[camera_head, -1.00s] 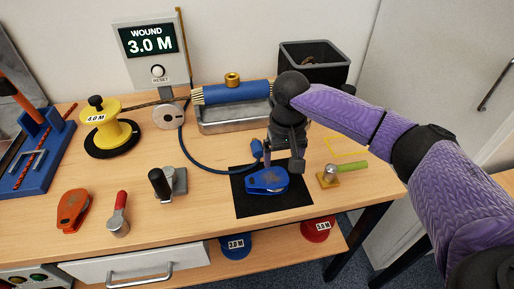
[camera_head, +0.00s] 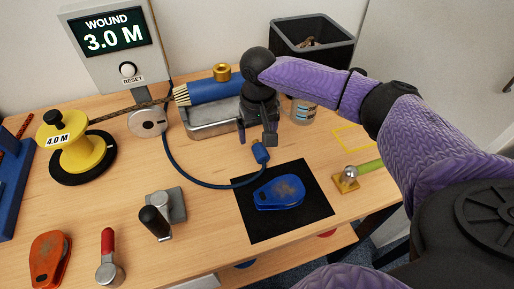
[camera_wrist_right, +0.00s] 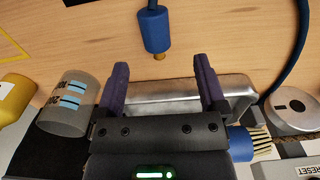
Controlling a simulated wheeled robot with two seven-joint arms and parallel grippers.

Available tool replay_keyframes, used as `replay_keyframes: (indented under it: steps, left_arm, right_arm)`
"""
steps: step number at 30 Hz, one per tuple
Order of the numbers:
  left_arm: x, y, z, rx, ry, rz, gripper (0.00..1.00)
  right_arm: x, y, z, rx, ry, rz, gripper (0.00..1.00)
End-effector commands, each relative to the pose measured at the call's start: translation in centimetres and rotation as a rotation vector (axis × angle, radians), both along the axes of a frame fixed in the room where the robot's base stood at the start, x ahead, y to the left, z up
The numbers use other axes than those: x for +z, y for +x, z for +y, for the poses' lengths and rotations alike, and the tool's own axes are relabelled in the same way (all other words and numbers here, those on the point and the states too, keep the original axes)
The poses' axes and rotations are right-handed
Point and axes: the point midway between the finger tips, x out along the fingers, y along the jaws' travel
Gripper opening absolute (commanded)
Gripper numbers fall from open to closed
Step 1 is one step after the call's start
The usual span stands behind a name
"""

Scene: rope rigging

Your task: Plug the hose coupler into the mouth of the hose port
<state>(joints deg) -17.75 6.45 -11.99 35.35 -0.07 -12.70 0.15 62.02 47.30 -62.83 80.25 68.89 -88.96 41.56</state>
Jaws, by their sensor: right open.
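The hose coupler (camera_head: 261,152) is a small blue cylinder with a brass tip on the end of a dark blue hose. It lies at the back edge of the black mat, and also shows in the right wrist view (camera_wrist_right: 154,30), brass tip toward my gripper. My right gripper (camera_head: 256,138) is open and empty just behind the coupler; in the wrist view its two fingers (camera_wrist_right: 160,66) stand apart, short of the brass tip. A brass collar (camera_head: 222,72), apparently the hose port, sits on the blue cylinder at the back. My left gripper is not in view.
A blue pulley block (camera_head: 279,193) lies on the black mat (camera_head: 318,212). A black bin (camera_head: 312,45) stands behind. A yellow spool (camera_head: 75,150) is at left.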

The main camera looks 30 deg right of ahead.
Motion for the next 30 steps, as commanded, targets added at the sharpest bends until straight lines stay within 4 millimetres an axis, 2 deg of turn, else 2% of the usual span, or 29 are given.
replay_keyframes:
  steps: [1,9,16,28,30]
  left_arm:
    - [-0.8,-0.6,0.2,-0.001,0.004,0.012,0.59]
    - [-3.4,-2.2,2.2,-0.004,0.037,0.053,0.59]
    - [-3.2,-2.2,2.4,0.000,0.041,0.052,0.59]
    - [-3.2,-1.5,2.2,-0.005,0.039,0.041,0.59]
    - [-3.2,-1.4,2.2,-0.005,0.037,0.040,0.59]
  right_arm:
    - [-1.4,0.0,-0.1,-0.001,0.000,0.003,0.90]
    - [-6.2,0.3,-0.6,0.000,-0.001,0.003,0.90]
    - [-6.1,0.3,-0.6,0.000,0.001,-0.001,0.88]
    - [-6.1,0.3,-0.6,0.000,0.001,0.000,0.04]
    - [-6.1,0.3,-0.6,0.000,0.001,0.000,0.00]
